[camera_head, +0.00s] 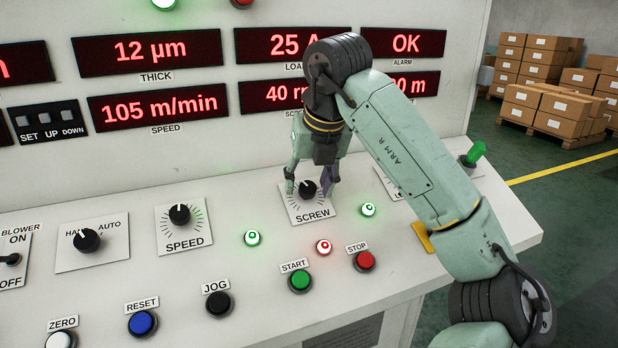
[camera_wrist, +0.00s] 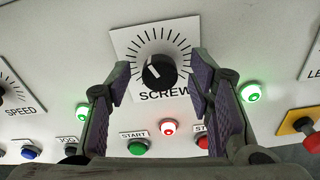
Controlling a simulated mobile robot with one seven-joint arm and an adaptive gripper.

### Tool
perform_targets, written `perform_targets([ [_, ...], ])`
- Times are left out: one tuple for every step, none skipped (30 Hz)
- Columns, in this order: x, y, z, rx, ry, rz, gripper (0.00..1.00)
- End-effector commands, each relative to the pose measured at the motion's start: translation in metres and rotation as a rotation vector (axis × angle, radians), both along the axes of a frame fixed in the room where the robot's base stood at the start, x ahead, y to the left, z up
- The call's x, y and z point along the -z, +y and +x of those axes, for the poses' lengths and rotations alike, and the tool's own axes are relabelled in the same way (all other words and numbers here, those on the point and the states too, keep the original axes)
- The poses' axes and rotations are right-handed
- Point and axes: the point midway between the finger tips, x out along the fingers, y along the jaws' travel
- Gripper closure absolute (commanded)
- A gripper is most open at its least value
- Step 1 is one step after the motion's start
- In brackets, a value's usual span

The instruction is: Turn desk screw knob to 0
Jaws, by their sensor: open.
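The screw knob (camera_head: 308,189) is a black round knob on a white plate labelled SCREW (camera_head: 312,213) on the sloping desk. In the wrist view my gripper (camera_wrist: 162,85) is open, with clear gaps between the purple finger pads and the knob. The head view shows the screw readout (camera_head: 283,94) partly hidden by my arm, "40" legible.
The speed knob (camera_head: 180,214) is to the left on its own plate. Lit green and red lamps (camera_head: 323,247), the green start button (camera_head: 300,280) and the red stop button (camera_head: 365,260) are below the screw plate.

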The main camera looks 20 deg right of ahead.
Motion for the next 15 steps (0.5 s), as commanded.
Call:
perform_targets([
  [0.0008, 0.0002, 0.0005, 0.0, 0.0, 0.0, 0.52],
  [0.0011, 0.0002, 0.0006, 0.0, -0.001, 0.0, 0.52],
  [0.0012, 0.0002, 0.0007, 0.0, -0.001, 0.0, 0.52],
  [0.0013, 0.0002, 0.0007, 0.0, -0.001, 0.0, 0.52],
  [0.0013, 0.0002, 0.0007, 0.0, -0.001, 0.0, 0.52],
  [0.0012, 0.0001, 0.0006, 0.0, -0.001, 0.0, 0.52],
  [0.0012, 0.0001, 0.0006, 0.0, -0.001, 0.0, 0.52],
  [0.0012, 0.0001, 0.0006, 0.0, -0.001, 0.0, 0.53],
  [0.0012, 0.0001, 0.0006, 0.0, -0.001, 0.0, 0.55],
  [0.0012, 0.0001, 0.0006, 0.0, -0.001, 0.0, 0.57],
  [0.0012, 0.0001, 0.0006, 0.0, -0.001, 0.0, 0.59],
  [0.0012, 0.0001, 0.0006, 0.0, -0.001, 0.0, 0.62],
  [0.0011, 0.0001, 0.0006, 0.0, -0.001, 0.0, 0.64],
  [0.0011, 0.0001, 0.0006, 0.0, -0.001, 0.0, 0.66],
  [0.0011, 0.0, 0.0006, 0.0, -0.001, 0.0, 0.69],
])
